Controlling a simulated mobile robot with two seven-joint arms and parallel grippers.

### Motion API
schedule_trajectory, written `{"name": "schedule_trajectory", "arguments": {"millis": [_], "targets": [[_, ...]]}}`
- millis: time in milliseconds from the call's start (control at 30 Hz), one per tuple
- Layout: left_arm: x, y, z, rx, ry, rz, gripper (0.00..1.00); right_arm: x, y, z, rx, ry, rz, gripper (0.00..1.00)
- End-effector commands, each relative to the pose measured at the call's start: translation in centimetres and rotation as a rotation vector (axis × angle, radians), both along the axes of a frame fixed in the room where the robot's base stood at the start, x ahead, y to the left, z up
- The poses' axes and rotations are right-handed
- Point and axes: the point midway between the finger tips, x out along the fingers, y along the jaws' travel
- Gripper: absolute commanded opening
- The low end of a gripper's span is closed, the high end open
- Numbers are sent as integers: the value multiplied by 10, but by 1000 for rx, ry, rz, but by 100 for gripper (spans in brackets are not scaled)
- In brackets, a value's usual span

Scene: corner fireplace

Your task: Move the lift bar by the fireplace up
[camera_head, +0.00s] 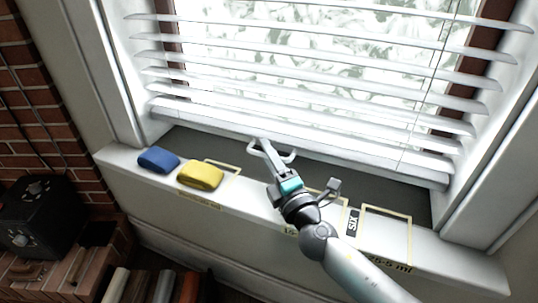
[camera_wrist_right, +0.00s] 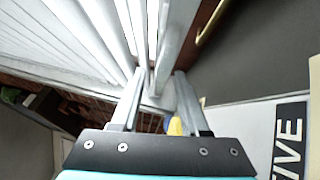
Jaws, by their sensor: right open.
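The lift bar appears to be the white bottom rail (camera_head: 400,174) of the slatted blind, running across the window just above the sill. My right gripper (camera_head: 270,148) reaches up from the lower right to this rail, left of its middle. Its jaws are open. In the right wrist view a pale bar (camera_wrist_right: 168,50) lies ahead of and between the two fingers (camera_wrist_right: 160,95). I cannot tell whether the fingers touch it. My left gripper is not in view.
A blue block (camera_head: 158,160) and a yellow block (camera_head: 201,175) sit on the white sill (camera_head: 460,262) left of my gripper. Yellow outlined frames (camera_head: 411,226) and a "SIX" label (camera_head: 352,223) lie to the right. A brick wall (camera_head: 28,65) and black box (camera_head: 35,217) stand at left.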

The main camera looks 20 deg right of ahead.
Motion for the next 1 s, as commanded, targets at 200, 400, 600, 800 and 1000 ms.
{"name": "schedule_trajectory", "arguments": {"millis": [200, 400, 600, 800, 1000], "targets": [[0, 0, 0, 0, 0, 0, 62, 0, 0, 0, 0, 0, 0, 36], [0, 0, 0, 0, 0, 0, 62, 0, 0, 0, 0, 0, 0, 13], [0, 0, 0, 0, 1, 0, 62, 0, 0, 0, 0, 0, 0, 0], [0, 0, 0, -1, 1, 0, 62, 0, 0, 0, 0, 0, 0, 0], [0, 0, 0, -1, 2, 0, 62, 0, 0, 0, 0, 0, 0, 0]]}}
